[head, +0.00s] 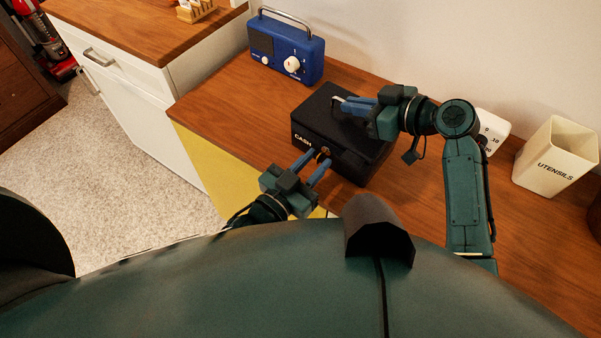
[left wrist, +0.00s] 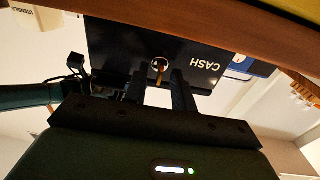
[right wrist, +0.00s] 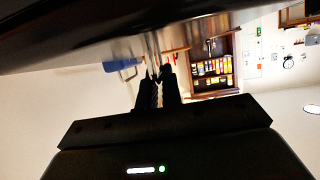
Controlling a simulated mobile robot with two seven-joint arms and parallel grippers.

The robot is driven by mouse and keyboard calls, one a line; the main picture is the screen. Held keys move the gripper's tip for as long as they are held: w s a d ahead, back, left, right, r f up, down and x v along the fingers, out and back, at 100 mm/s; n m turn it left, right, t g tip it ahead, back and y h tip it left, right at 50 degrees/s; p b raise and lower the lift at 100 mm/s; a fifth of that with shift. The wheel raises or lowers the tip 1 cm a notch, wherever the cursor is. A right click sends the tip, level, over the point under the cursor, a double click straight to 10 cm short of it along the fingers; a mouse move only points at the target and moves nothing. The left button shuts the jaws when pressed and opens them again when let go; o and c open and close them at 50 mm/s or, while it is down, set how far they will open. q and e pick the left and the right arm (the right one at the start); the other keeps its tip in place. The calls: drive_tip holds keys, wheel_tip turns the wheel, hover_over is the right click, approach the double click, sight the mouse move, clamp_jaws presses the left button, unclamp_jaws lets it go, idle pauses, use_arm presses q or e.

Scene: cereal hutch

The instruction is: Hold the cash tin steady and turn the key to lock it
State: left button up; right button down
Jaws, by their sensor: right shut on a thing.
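The black cash tin (head: 316,112) stands on the wooden counter, with CASH on its front; it also shows upside down in the left wrist view (left wrist: 113,45). A brass key (left wrist: 160,70) sits in the round lock on that front. My left gripper (head: 319,159) is in front of the lock. Its fingers are apart, one on each side of the key, and I see no clear contact. My right gripper (head: 347,105) is shut on the tin's silver handle (head: 338,99) on top of the lid. The fingers partly hide the handle.
A blue radio (head: 287,50) stands behind the tin to the left. The counter (head: 225,100) is clear left of the tin. Its front edge lies close to the tin.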

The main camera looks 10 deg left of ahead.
use_arm(q)
drive_tip(key=v, duration=1.1)
drive_tip(key=shift+s+a, duration=0.15)
drive_tip(key=shift+s, duration=0.1)
use_arm(e)
drive_tip(key=c, duration=1.5)
unclamp_jaws()
drive_tip(key=shift+d, duration=0.1)
drive_tip(key=v, duration=1.1)
drive_tip(key=shift+s+d, duration=0.3)
drive_tip(key=shift+r, duration=0.1)
